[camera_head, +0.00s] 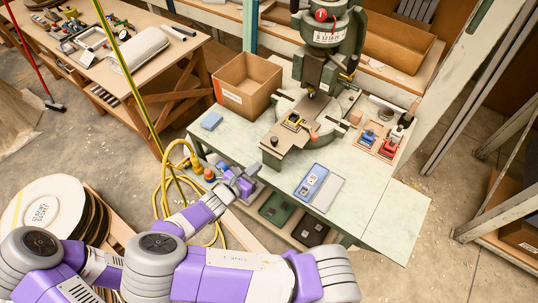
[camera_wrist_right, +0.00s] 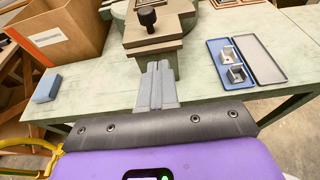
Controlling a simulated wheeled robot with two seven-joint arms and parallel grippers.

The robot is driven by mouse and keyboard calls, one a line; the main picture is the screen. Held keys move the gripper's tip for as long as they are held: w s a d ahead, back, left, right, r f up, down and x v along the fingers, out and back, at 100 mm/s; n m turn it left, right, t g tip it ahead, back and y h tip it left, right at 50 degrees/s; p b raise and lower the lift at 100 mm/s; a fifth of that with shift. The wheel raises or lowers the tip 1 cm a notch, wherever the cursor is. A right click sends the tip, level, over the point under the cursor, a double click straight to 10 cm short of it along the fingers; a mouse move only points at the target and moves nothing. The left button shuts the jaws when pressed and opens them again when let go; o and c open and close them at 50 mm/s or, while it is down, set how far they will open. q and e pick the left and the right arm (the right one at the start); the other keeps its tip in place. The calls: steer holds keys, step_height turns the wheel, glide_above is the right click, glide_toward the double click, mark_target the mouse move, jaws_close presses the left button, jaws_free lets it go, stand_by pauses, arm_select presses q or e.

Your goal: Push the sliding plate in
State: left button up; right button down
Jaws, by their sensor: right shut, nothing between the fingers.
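The sliding plate (camera_head: 287,150) is a flat grey-brown slide sticking out of the press bed toward the front of the green table. A black knob (camera_head: 274,141) stands on its outer end. In the right wrist view the plate's end (camera_wrist_right: 152,46) and its knob (camera_wrist_right: 147,17) are straight ahead. My right gripper (camera_head: 243,180) is at the table's front edge, just short of the plate's end. Its grey fingers (camera_wrist_right: 158,70) are closed together and empty, pointing at the end face. I cannot tell whether they touch it. My left gripper is not in view.
The green press (camera_head: 322,65) stands behind the plate. A cardboard box (camera_head: 247,84) and a blue block (camera_head: 211,121) are to the left. An open blue case (camera_head: 312,181) lies to the right. A yellow hose (camera_head: 166,185) hangs beside my right arm.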

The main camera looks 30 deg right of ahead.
mark_target(275, 149)
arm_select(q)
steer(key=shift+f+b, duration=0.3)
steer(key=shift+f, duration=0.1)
arm_select(e)
steer(key=x, duration=0.5)
steer(key=r+x, duration=0.1)
steer(key=x, duration=0.2)
steer(key=shift+d, duration=0.25)
